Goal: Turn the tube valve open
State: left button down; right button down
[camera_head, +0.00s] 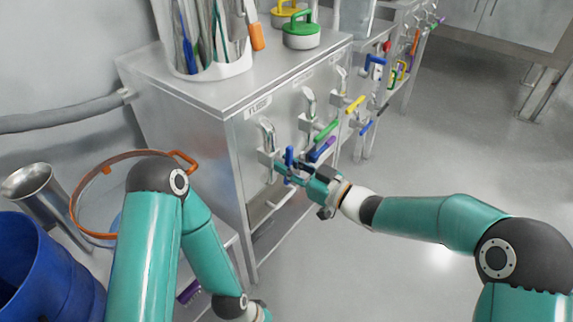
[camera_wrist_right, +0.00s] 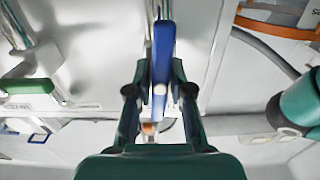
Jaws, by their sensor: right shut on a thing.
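The tube valve is a metal tap (camera_head: 267,138) on the front of the steel cabinet, near its left corner. Its blue handle (camera_head: 289,157) points up beside the tap; in the right wrist view the handle (camera_wrist_right: 162,50) stands upright between the fingers. My right gripper (camera_head: 290,172) is shut on this blue handle, and its fingers (camera_wrist_right: 160,90) sit on either side of it. Part of the handle and valve body is hidden by the fingers. My left arm hangs down at the left, with its gripper beyond the bottom edge of the head view.
A blue drum (camera_head: 45,275) stands at lower left. Open floor (camera_head: 470,140) lies at right.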

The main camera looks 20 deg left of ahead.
jog(key=shift+w+d+f, duration=0.1)
jog(key=shift+w+f, duration=0.05)
jog(key=shift+f, duration=0.05)
dwell(0.3)
jog(key=c, duration=1)
grip_release()
jog(key=shift+c, duration=0.2)
jog(key=shift+r, duration=0.1)
jog(key=v, duration=1.2)
